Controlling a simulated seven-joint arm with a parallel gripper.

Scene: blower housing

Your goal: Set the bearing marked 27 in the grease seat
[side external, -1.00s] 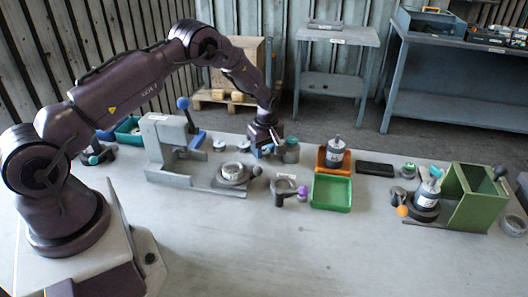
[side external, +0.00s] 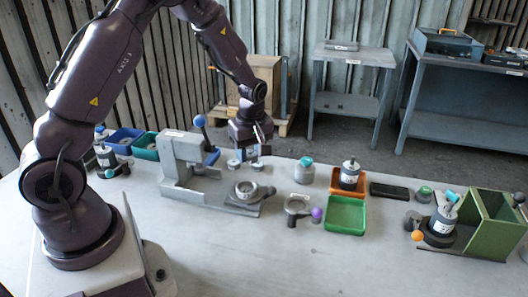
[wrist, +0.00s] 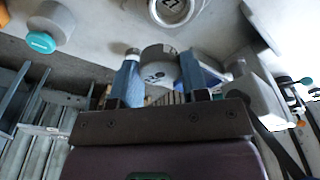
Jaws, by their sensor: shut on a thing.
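In the side view, my gripper (side external: 250,153) is low over the back of the bench, left of a teal-capped jar (side external: 304,170). In the wrist view, its fingers (wrist: 160,82) are shut on a short grey round part (wrist: 159,70). The dark mark on that part is too blurred to read surely. A pale round part (wrist: 172,8), cut by the top edge of the wrist view, bears what looks like 27. It seems to be the ring (side external: 247,189) on the dark plate in the side view. I cannot tell which fixture is the grease seat.
A small grey disc (side external: 233,163) lies beside my gripper. A grey press frame (side external: 182,160) with a blue-knobbed lever stands to the left. An empty ring holder (side external: 297,206) with a purple knob, a green tray (side external: 345,229) and an orange tray (side external: 347,190) stand to the right.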

